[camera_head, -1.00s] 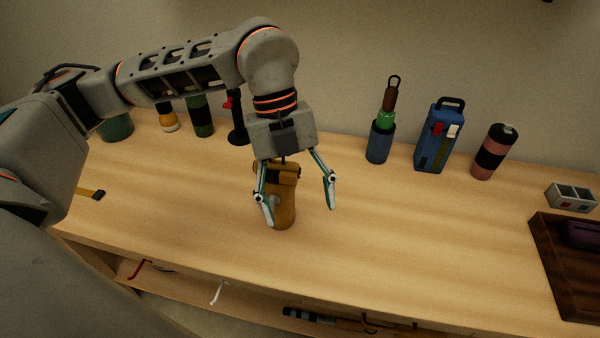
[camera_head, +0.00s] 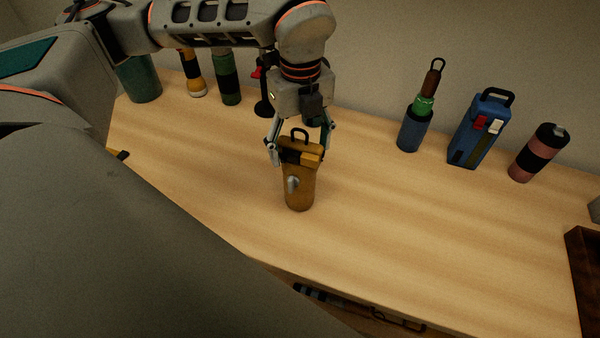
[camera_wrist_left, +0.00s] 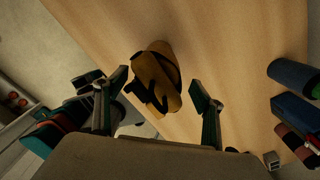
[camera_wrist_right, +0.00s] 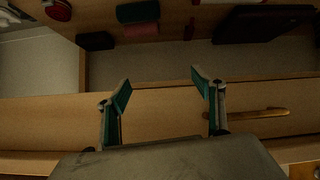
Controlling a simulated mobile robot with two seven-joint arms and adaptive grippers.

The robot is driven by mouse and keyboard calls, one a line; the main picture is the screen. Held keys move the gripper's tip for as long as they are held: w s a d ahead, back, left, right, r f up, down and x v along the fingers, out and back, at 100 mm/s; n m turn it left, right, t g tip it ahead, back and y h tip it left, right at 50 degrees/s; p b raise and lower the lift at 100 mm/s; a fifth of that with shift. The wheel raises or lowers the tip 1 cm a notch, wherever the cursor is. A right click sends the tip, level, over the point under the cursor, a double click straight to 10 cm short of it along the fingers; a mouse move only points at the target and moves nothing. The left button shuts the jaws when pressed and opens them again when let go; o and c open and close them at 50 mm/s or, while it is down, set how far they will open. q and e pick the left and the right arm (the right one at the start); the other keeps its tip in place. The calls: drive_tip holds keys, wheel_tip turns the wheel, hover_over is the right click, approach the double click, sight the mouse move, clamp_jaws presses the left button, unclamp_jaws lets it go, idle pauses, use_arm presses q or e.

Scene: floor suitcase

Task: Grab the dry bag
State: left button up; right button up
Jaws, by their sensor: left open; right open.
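The dry bag (camera_head: 300,190) is a mustard-yellow upright bag with a dark band and a dark loop handle at its top. It stands on the wooden table in the head view. My left gripper (camera_head: 301,148) is open behind and above it, with fingers on either side of its upper part. In the left wrist view the dry bag (camera_wrist_left: 160,75) lies ahead of and between the open left fingertips (camera_wrist_left: 160,83), apart from both. My right gripper (camera_wrist_right: 160,85) is open and empty in the right wrist view, and it is outside the head view.
A blue bottle with a green top (camera_head: 414,127), a blue case (camera_head: 478,132) and a pink-and-black bottle (camera_head: 538,153) stand at the back right. Several bottles and a black stand (camera_head: 263,100) are at the back left. A dark tray (camera_head: 585,270) is at the right edge. The table's middle right is clear.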

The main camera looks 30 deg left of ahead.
use_arm(q)
wheel_tip(320, 180, down, 5)
drive_tip(key=shift+s+r, duration=0.1)
drive_tip(key=c, duration=1.4)
drive_tip(key=shift+c, duration=0.2)
